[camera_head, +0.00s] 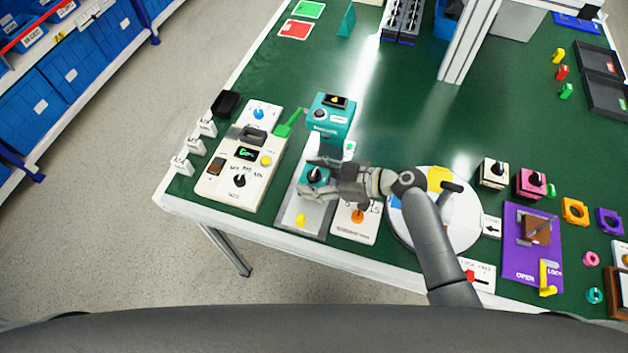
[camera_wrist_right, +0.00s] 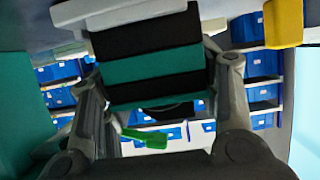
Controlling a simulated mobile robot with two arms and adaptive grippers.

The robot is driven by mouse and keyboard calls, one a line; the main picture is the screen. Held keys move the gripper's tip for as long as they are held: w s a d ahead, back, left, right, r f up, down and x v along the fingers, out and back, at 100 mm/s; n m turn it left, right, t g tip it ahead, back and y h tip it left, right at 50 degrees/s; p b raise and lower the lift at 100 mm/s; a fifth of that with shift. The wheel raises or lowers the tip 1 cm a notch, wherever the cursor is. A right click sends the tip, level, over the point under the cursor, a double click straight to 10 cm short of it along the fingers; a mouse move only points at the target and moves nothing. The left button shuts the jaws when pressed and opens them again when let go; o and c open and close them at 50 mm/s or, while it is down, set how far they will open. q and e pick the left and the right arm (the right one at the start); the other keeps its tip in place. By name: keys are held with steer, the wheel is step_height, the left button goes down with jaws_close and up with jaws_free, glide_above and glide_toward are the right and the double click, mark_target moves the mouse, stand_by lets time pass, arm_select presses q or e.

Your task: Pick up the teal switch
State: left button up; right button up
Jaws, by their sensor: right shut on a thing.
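The teal switch (camera_head: 314,174), with a black knob on top, is between the fingers of my right gripper (camera_head: 320,178), over a grey panel (camera_head: 312,217) near the table's front edge. In the right wrist view, the switch (camera_wrist_right: 155,68) shows as a teal and black banded block between both fingers. My right gripper is shut on it. The fingers hide part of the switch, and I cannot tell whether it is clear of the panel. My left gripper is not in view.
A larger teal box (camera_head: 330,117) stands just behind. A cream control panel (camera_head: 240,165) is at left, and a white round plate (camera_head: 462,232) lies under my right arm. Cream (camera_head: 494,173) and pink (camera_head: 530,182) switch boxes stand at right.

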mark_target(312, 172)
steer(key=shift+c, duration=1.2)
steer(key=shift+r, duration=0.1)
steer(key=shift+r+b, duration=0.3)
steer(key=shift+r, duration=0.1)
step_height(312, 172, up, 2)
steer(key=shift+s+r+b, duration=0.15)
steer(key=shift+r+b, duration=0.05)
steer(key=shift+b, duration=0.2)
steer(key=s+r+b, duration=0.2)
steer(key=s+r, duration=0.8)
steer(key=s, duration=0.4)
steer(key=w+d+r+m+t+h, duration=0.1)
steer(key=w+d, duration=0.3)
steer(key=d, duration=0.5)
steer(key=w+d+r+m+t, duration=0.2)
steer(key=w+d+r, duration=0.1)
steer(key=d, duration=0.7)
steer(key=shift+w+r+m+t+h, duration=0.3)
steer(key=shift+w+r+t+h, duration=0.1)
